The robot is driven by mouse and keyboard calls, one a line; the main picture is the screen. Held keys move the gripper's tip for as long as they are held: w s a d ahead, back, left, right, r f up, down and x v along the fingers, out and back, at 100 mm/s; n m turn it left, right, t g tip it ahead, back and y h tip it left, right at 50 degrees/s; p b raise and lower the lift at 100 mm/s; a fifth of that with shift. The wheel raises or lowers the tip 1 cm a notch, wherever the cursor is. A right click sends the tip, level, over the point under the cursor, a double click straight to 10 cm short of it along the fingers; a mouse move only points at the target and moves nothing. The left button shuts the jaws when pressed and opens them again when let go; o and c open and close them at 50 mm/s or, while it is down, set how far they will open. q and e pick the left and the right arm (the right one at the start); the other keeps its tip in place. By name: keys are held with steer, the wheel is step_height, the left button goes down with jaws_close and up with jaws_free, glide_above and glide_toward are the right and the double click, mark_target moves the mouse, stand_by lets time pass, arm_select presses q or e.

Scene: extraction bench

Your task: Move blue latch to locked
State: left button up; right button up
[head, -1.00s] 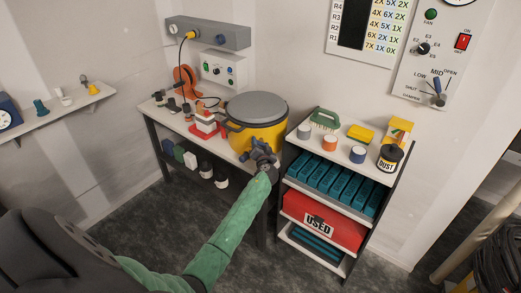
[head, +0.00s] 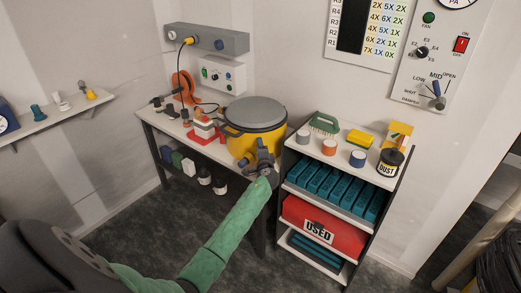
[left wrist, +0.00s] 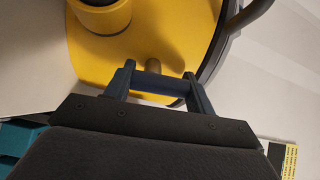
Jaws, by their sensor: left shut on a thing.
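The yellow drum (head: 248,143) with a grey lid stands at the right end of the bench. The blue latch (left wrist: 160,86) shows in the left wrist view as a dark blue bar in front of the drum's yellow side. My left gripper (left wrist: 160,92) is shut on this bar, with a finger at each end. In the head view my left gripper (head: 262,160) is at the drum's front side and covers much of the latch there. A small brown peg (left wrist: 153,65) shows just beyond the bar. My right gripper is in neither view.
A shelf unit (head: 305,146) with jars, teal trays and a red USED bin stands close to the right of the drum. The bench (head: 220,153) holds red and white items left of the drum. Open floor (head: 130,220) lies in front.

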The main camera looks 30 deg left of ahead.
arm_select(q)
steer(key=shift+m, duration=0.6)
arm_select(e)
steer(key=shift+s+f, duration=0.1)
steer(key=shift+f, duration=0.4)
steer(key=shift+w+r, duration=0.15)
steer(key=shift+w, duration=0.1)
arm_select(q)
steer(key=o, duration=1)
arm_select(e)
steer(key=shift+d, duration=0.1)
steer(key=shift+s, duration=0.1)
